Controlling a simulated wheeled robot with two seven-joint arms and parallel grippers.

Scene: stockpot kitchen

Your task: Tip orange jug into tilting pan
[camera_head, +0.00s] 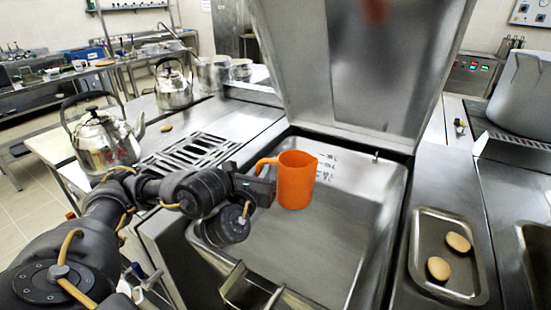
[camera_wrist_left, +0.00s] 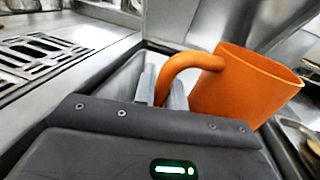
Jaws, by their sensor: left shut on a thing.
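The orange jug (camera_head: 296,181) is upright above the tilting pan, with its handle toward the left. My left gripper (camera_head: 262,184) is shut on the jug's handle. In the left wrist view the fingers (camera_wrist_left: 163,88) close at the handle of the jug (camera_wrist_left: 240,92). The jug's inside is not visible in either view. The tilting pan (camera_head: 345,225) is a wide steel basin with its lid (camera_head: 360,60) raised behind it. Volume marks show on the pan's back wall. My right gripper is not in view.
A tray (camera_head: 420,262) with two round tan pieces lies on the right counter. Two kettles (camera_head: 98,142) (camera_head: 173,88) and a slotted grate (camera_head: 190,152) are on the left counter. A large pot (camera_head: 520,95) stands at the back right. The pan's floor looks clear.

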